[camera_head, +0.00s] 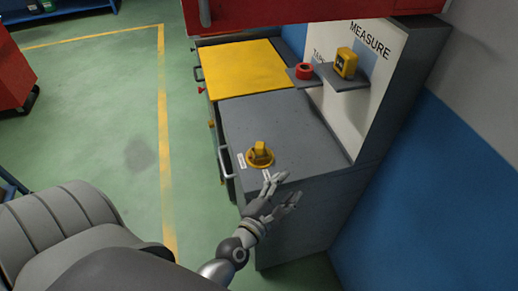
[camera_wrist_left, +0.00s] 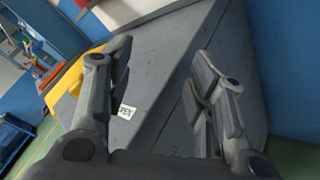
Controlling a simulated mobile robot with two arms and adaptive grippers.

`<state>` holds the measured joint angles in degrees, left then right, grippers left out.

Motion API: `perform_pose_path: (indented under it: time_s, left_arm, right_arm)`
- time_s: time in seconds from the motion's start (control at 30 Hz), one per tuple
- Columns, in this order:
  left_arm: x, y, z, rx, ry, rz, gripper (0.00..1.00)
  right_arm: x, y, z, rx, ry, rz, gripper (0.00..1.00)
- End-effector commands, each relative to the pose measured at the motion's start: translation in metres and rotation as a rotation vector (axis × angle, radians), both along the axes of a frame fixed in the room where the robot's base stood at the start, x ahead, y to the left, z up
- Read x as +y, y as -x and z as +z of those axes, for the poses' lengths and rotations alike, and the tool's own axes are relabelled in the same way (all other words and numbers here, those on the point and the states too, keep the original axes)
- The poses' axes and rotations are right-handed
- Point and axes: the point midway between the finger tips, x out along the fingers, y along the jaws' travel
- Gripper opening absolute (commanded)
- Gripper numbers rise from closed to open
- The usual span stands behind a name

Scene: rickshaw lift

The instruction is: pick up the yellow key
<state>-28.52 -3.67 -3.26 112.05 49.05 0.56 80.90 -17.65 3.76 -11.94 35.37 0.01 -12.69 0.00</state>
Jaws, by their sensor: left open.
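The yellow key (camera_head: 260,154) sits on a round yellow base on the grey cabinet top (camera_head: 285,125), near its front left corner. A small white label (camera_head: 241,160) lies beside it and also shows in the left wrist view (camera_wrist_left: 126,112). My left gripper (camera_head: 281,188) is open and empty, just on the near side of the key at the cabinet's near edge. In the left wrist view its fingers (camera_wrist_left: 155,85) are spread over the grey top. My right gripper is in neither view.
A yellow worktop (camera_head: 240,68) adjoins the grey top. A red cabinet (camera_head: 290,14) is above. Green floor (camera_head: 125,130) lies open at left.

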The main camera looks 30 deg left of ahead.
Motion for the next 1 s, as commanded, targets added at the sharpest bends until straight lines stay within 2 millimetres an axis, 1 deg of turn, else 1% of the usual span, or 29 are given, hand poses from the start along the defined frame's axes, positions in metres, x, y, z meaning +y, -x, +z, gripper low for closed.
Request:
perform_pose_path:
  time_s: [0.03,0.1,0.2,0.33,0.47,0.73,1.0]
  left_arm:
    - [0.013,0.0,0.009,-0.038,0.132,0.077,0.5]
    - [0.035,0.001,0.017,-0.095,0.317,0.188,0.5]
    - [0.061,0.007,0.019,-0.167,0.528,0.32,0.5]
    - [0.084,0.015,0.017,-0.233,0.696,0.431,0.5]
    - [0.094,0.013,0.017,-0.261,0.761,0.472,0.5]
    - [0.11,-0.021,0.018,-0.264,0.763,0.474,0.5]
    - [0.117,-0.038,0.016,-0.262,0.762,0.473,0.5]
  right_arm:
    - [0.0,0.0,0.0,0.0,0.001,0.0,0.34]
    - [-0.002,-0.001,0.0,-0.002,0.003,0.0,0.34]
    - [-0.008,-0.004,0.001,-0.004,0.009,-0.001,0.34]
    - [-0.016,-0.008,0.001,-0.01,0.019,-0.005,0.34]
    - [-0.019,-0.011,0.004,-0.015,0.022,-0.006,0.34]
    - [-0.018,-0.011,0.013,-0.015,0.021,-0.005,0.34]
    - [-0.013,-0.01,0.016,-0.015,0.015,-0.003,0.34]
